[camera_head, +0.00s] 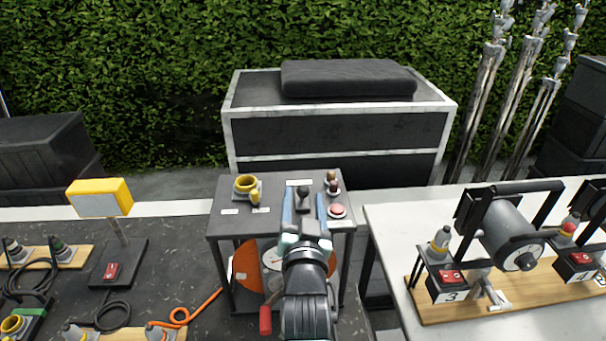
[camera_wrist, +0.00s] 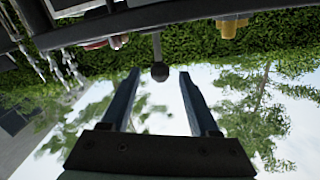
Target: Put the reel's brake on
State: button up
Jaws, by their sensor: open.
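An orange reel (camera_head: 247,262) sits inside a dark stand, under its grey top (camera_head: 232,222); the gripper and arm hide part of it. A short lever with a black knob (camera_head: 303,191) stands on the top in front of a white label. My gripper (camera_head: 304,204) is open, with one blue finger on each side of the lever in the picture. In the wrist view, the knob (camera_wrist: 160,72) shows between the fingertips (camera_wrist: 159,76), with gaps on both sides. Contact is not visible. A red-handled part (camera_head: 265,319) hangs low at the reel's front. I cannot tell which part is the brake.
On the top, a yellow socket (camera_head: 246,184) is left of the lever, and a red button (camera_head: 338,211) and small knobs (camera_head: 333,184) are right. A black case (camera_head: 340,135) stands behind.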

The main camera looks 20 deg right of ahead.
jog(key=shift+p+x, duration=0.65)
jog(key=shift+x, duration=2.6)
grip_shut()
